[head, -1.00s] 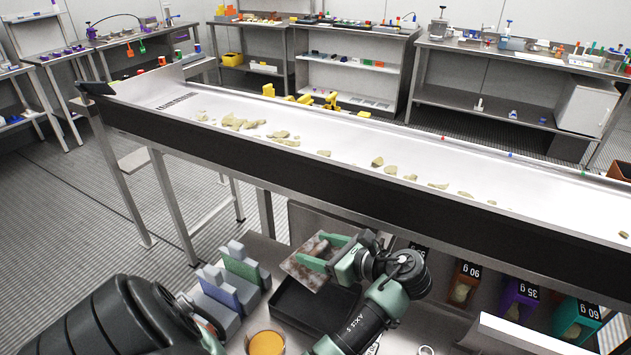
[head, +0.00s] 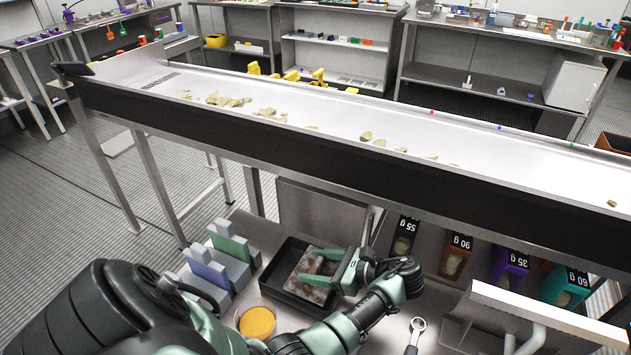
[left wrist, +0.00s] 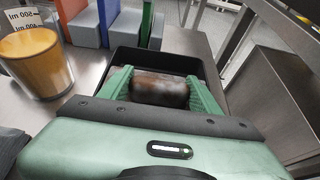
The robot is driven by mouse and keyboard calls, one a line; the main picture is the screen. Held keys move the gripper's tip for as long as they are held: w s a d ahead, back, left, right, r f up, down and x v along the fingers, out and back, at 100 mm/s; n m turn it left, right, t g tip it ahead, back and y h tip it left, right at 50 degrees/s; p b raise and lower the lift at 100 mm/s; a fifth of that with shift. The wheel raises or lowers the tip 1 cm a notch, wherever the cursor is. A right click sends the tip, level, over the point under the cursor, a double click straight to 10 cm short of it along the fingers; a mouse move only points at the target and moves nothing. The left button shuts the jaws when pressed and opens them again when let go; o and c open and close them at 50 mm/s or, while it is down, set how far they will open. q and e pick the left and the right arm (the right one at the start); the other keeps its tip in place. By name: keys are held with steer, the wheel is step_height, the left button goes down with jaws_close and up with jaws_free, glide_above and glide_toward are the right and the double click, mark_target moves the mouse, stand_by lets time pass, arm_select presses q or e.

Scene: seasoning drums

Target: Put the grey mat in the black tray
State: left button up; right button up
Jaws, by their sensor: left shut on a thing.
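The mat (head: 310,287), grey with brown and rusty stains, is between the green fingers of my left gripper (head: 324,268). The gripper is shut on it. In the head view the mat lies over the black tray (head: 282,262), inside its outline. In the left wrist view the mat (left wrist: 160,89) is between both fingertips, with the black tray's walls (left wrist: 150,58) around and behind it. I cannot tell whether the mat touches the tray floor. The gripper hides part of the tray's right side. My right gripper is not in view.
A cup of orange contents (head: 256,322) stands in front of the tray. Grey blocks with blue and green faces (head: 232,245) stand left of it. A ring-ended tool (head: 415,335) lies to the right. The long conveyor (head: 300,165) runs behind, above labelled bins (head: 455,257).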

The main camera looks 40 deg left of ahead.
arm_select(q)
step_height(320, 180, down, 4)
steer(key=shift+f+b, duration=0.1)
steer(key=shift+b, duration=0.4)
steer(key=o, duration=1.4)
steer(key=shift+f, duration=0.1)
steer(key=v, duration=0.7)
steer(key=shift+d+r+b, duration=0.2)
steer(key=shift+r+b, duration=0.1)
